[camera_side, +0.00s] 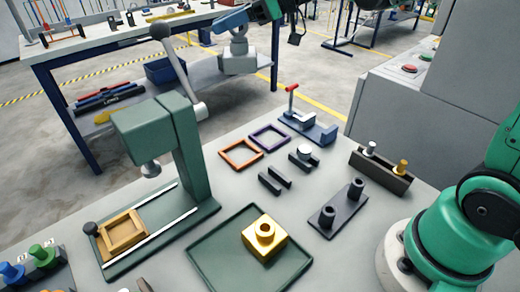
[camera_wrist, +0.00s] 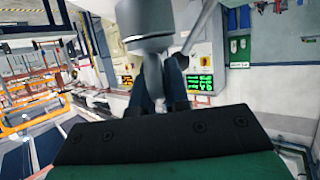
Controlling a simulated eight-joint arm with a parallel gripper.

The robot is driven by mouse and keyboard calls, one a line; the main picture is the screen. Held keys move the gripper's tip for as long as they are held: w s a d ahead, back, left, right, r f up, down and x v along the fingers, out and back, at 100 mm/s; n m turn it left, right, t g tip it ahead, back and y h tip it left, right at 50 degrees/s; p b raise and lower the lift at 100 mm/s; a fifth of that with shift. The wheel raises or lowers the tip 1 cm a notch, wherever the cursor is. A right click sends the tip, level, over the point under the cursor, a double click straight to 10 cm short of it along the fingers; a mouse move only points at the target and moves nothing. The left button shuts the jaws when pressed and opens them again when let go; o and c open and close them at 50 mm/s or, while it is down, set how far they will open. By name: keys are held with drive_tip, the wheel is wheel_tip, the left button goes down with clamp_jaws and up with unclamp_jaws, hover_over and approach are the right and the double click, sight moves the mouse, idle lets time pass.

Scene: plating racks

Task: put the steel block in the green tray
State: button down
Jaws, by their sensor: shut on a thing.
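In the wrist view, the block (camera_wrist: 148,20) shows as a grey shape at the ends of my dark blue fingers (camera_wrist: 164,70). The green tray (camera_side: 212,254) lies flat on the grey table at the lower middle of the side view. A brass-coloured block (camera_side: 265,236) with a round boss sits in it. My gripper is well apart from the tray.
A green press (camera_side: 190,150) with a raised ball-ended lever (camera_side: 180,70) stands left of the tray. Orange (camera_side: 240,153) and purple (camera_side: 270,137) frames, a red-handled clamp (camera_side: 310,125), dark bars and a two-post fixture (camera_side: 338,210) lie behind and right. The tray's left part is bare.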

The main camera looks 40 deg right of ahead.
drive_tip(key=n+g+y, duration=0.1)
drive_tip(key=n+g, duration=0.1)
drive_tip(key=a+n+g, duration=0.1)
drive_tip(key=n+g, duration=0.1)
drive_tip(key=g, duration=0.1)
drive_tip(key=f+n+g+y, duration=0.1)
drive_tip(key=n+g, duration=0.2)
drive_tip(key=shift+s+a+f+y, duration=0.1)
drive_tip(key=shift+s+a+y, duration=0.1)
drive_tip(key=shift+y, duration=0.1)
wheel_tip(320, 180, down, 20)
drive_tip(key=shift+r, duration=0.1)
drive_tip(key=c, duration=0.9)
unclamp_jaws()
drive_tip(key=shift+o, duration=0.2)
